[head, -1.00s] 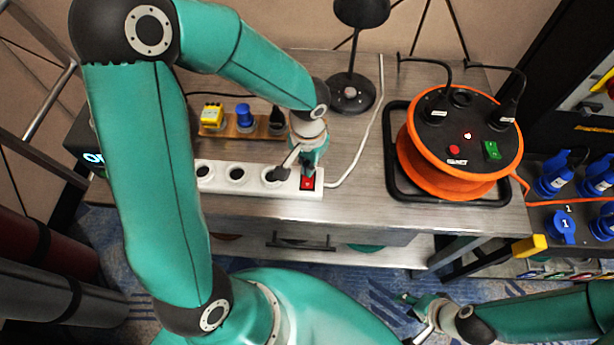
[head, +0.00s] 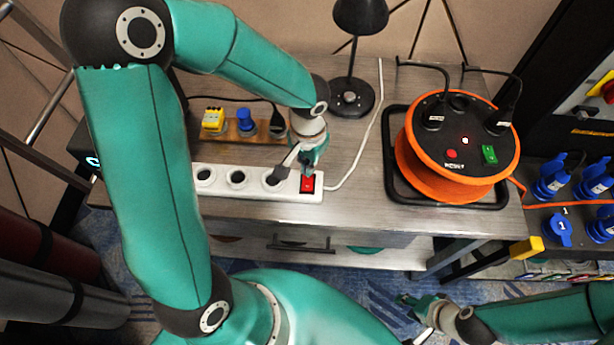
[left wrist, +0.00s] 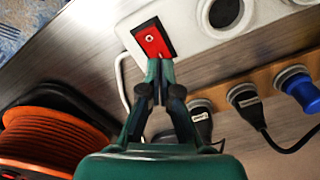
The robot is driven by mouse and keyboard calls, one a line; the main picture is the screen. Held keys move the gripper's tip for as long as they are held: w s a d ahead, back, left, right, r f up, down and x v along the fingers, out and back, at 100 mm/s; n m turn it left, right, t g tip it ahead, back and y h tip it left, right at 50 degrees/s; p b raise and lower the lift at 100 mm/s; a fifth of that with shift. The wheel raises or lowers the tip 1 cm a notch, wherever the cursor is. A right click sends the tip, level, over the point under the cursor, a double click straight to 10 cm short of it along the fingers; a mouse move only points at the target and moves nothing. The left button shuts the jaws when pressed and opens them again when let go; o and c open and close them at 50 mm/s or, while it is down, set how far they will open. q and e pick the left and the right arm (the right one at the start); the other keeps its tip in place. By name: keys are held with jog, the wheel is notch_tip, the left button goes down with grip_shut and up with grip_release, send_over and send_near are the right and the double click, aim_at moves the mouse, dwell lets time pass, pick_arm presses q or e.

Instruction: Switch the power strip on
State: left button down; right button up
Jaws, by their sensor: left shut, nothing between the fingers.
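The white power strip (head: 258,194) lies along the front of the table, with round sockets and a red rocker switch (head: 307,183) at its right end. In the left wrist view the red switch (left wrist: 153,40) sits in a black frame with a small round mark on it. My left gripper (head: 309,170) is shut and empty, just behind the switch. In the left wrist view its fingertips (left wrist: 160,66) are at the switch's lower edge; I cannot tell whether they touch. My right gripper (head: 408,302) is low at the front, away from the strip; its fingers are unclear.
An orange cable reel (head: 452,150) in a black frame stands to the right. A black lamp (head: 352,95) stands behind. A wooden block (head: 240,130) with a yellow and a blue plug lies behind the strip. A white cable (head: 365,145) runs from the strip's right end.

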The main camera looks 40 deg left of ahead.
pick_arm(q)
jog(key=shift+r+p, duration=1.25)
jog(key=shift+r, duration=0.9)
